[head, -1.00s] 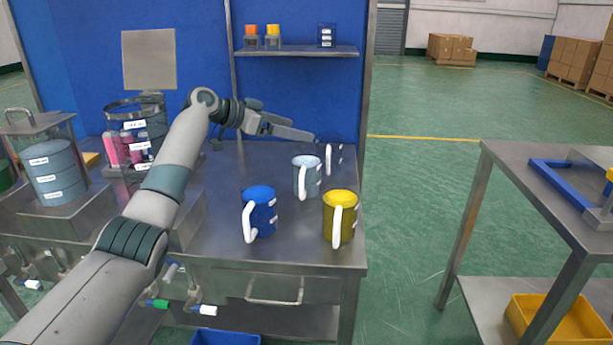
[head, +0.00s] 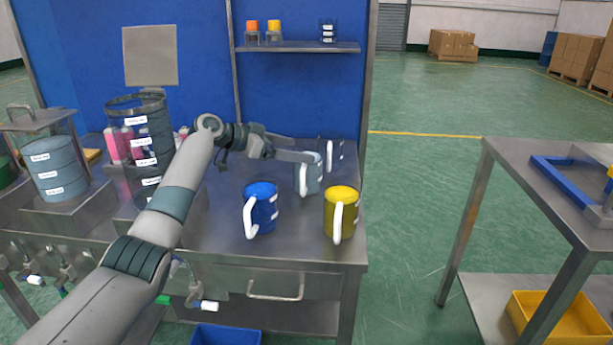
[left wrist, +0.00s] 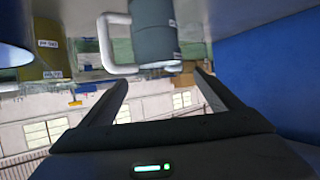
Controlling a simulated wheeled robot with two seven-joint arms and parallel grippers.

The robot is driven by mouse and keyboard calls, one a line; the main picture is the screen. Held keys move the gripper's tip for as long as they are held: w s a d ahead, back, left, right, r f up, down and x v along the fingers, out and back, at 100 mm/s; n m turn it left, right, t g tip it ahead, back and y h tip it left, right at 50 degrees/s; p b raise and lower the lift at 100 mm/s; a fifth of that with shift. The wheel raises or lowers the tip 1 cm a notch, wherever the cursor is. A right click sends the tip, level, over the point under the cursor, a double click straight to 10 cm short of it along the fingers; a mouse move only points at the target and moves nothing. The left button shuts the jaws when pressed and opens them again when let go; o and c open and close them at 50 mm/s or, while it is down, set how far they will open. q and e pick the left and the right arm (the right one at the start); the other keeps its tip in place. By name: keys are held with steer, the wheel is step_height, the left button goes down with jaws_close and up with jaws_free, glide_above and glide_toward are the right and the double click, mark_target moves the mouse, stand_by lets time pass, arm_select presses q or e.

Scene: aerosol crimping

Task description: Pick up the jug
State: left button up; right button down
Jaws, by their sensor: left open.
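Several jugs with white handles stand on the steel bench. The grey-blue jug (head: 308,181) stands at the back, partly hidden by my left gripper (head: 306,150). A dark jug (head: 331,153) is just behind it, also partly hidden. The blue jug (head: 262,209) and yellow jug (head: 340,212) stand in front. My left gripper is open and empty, at the grey-blue jug's upper part. In the left wrist view, which is upside down, the grey-blue jug (left wrist: 156,38) shows beyond and between the open fingers (left wrist: 162,80), its handle to the left. My right gripper is not visible.
A shelf (head: 300,47) is above. A second table (head: 530,185) stands at right, with open floor between.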

arm_select(q)
steer(key=shift+w+d+f, duration=0.65)
steer(key=shift+d+f, duration=0.25)
steer(key=shift+d, duration=0.05)
steer(key=shift+x, duration=2.5)
steer(key=shift+c, duration=0.3)
steer(key=shift+r, duration=0.1)
steer(key=c, duration=1.6)
